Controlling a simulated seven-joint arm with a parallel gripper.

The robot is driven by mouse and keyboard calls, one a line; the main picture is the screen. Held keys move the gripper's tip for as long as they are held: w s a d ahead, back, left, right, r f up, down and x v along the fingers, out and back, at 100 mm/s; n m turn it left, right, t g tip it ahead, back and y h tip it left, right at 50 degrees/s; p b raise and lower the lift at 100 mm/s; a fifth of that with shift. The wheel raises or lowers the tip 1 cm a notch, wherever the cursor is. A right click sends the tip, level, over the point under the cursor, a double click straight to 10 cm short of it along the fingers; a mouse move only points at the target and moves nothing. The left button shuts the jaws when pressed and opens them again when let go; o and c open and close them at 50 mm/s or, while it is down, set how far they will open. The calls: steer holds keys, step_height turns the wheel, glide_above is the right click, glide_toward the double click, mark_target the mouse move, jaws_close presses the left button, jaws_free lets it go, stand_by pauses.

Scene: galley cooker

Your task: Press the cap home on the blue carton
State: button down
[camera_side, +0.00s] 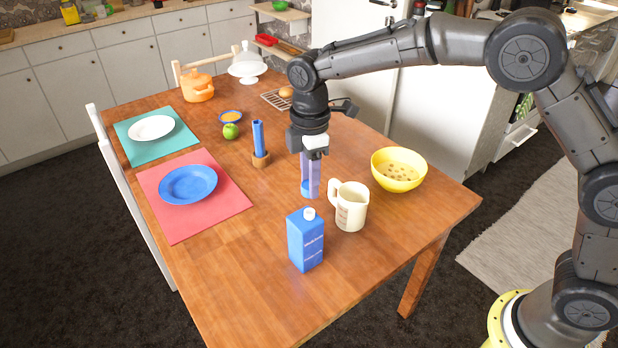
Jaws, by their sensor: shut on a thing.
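The blue carton (305,242) stands upright near the front of the wooden table. A small white cap (309,213) shows on its top; I cannot tell how deep it sits. My gripper (310,192) points down behind the carton, apart from its top in the picture. Its pale purple fingers are shut on a small blue thing (306,188) low between them. What that thing is, and whether it touches the table, I cannot tell.
A cream mug (350,208) stands close right of my gripper, with a yellow bowl (398,170) beyond. A blue plate (188,184) lies on a red mat (222,222). The table's front left is clear.

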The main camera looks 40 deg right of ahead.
mark_target(310, 211)
steer(key=shift+f, duration=2.45)
steer(key=shift+f, duration=0.15)
stand_by(0.5)
jaws_free()
stand_by(0.3)
steer(key=shift+r, duration=3.5)
jaws_close()
